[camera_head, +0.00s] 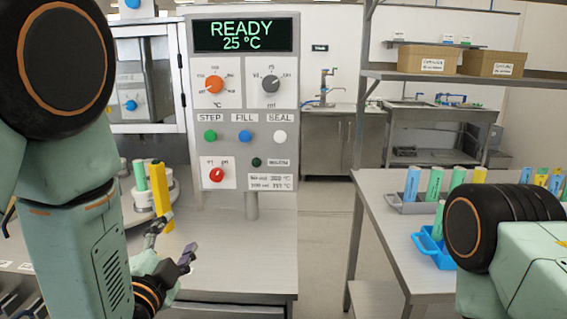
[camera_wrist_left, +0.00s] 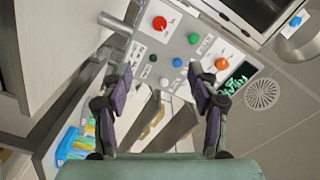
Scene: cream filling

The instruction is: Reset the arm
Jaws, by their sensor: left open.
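My left arm comes in from the left in the head view, and its gripper (camera_head: 172,246) is low in front of the machine, over the grey worktop. Its fingers are spread with nothing seen between them. In the left wrist view the two fingers (camera_wrist_left: 160,88) are apart, and the control panel (camera_wrist_left: 185,45) shows tilted beyond them. In the head view the panel (camera_head: 243,110) reads READY 25 °C. Part of my right arm shows at the right edge; its gripper is out of view.
A yellow upright piece (camera_head: 162,195) stands close behind the left gripper, beside a green tube (camera_head: 140,174) in a white holder. A right-hand table holds coloured tubes in a grey rack (camera_head: 402,207) and a blue basket (camera_head: 430,247). Floor between the tables is clear.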

